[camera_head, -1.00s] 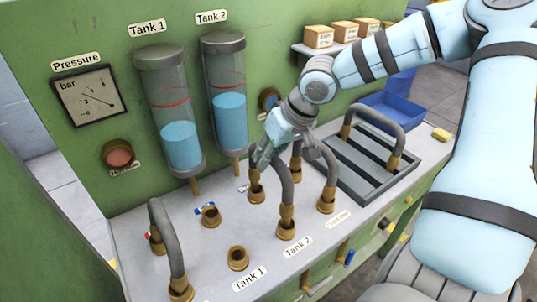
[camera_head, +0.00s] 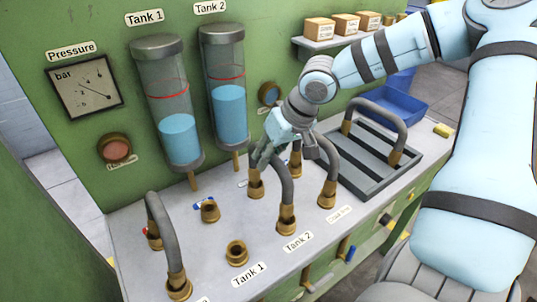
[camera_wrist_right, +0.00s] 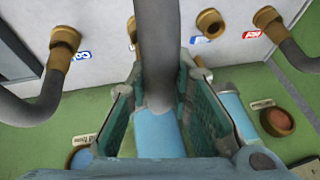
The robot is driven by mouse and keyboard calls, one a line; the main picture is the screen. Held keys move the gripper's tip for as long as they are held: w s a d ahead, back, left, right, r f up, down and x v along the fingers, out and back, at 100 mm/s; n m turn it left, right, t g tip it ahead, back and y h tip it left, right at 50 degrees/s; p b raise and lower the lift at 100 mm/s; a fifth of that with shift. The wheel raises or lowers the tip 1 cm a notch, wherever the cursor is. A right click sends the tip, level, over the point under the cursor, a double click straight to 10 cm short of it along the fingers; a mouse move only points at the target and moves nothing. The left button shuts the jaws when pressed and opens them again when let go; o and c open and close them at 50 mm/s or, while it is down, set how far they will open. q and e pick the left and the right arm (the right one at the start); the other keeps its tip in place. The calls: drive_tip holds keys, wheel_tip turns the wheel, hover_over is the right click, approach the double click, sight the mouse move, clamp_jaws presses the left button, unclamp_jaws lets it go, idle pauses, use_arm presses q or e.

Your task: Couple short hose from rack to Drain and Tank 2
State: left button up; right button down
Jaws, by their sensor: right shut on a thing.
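My right gripper (camera_head: 268,145) is shut on the upper part of a short grey hose (camera_head: 287,178). The hose also runs between the fingers in the right wrist view (camera_wrist_right: 157,50). Its near brass end (camera_head: 287,212) stands upright at the port by the Tank 2 label (camera_head: 298,242). Its far end is at the brass fitting (camera_head: 255,187) behind, whose small label I cannot read. I cannot tell whether either end is fully seated. The grey slotted rack (camera_head: 372,190) at right carries another hose (camera_head: 385,112). My left gripper is not in view.
Another hose (camera_head: 332,158) arches close to the right of my gripper, its top partly hidden. A hose (camera_head: 166,240) stands at the left. Open brass ports stand at Tank 1 (camera_head: 237,254) and behind it (camera_head: 210,211). Glass tanks (camera_head: 178,105) rise at the back.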

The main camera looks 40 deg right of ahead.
drive_tip(key=shift+f, duration=0.3)
drive_tip(key=c, duration=1.4)
unclamp_jaws()
drive_tip(key=shift+o, duration=0.2)
drive_tip(key=shift+r, duration=0.1)
drive_tip(key=v, duration=1.1)
drive_tip(key=shift+r, duration=0.4)
